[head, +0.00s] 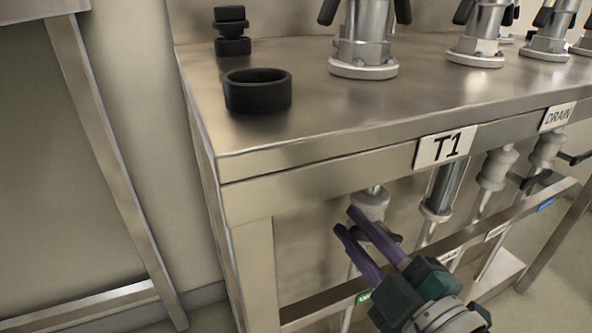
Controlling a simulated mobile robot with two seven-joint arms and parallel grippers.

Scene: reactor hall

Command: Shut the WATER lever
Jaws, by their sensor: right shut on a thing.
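My right gripper (352,222), with purple fingers and a dark green body, reaches in from the bottom under the bench's front edge. Its fingers are shut on a black lever (393,238) on the leftmost pipe valve (371,200), below the T1 plate. The fingers hide most of this lever. A green label (363,297) on the rail beneath is mostly covered, and I cannot read it as WATER. My left gripper is not in view.
The steel bench (310,125) carries a black ring (257,92), a black stacked fitting (232,32) and several metal valve bodies. More pipes with a dark lever (536,180) hang to the right, above a lower rail with a blue label (546,203).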

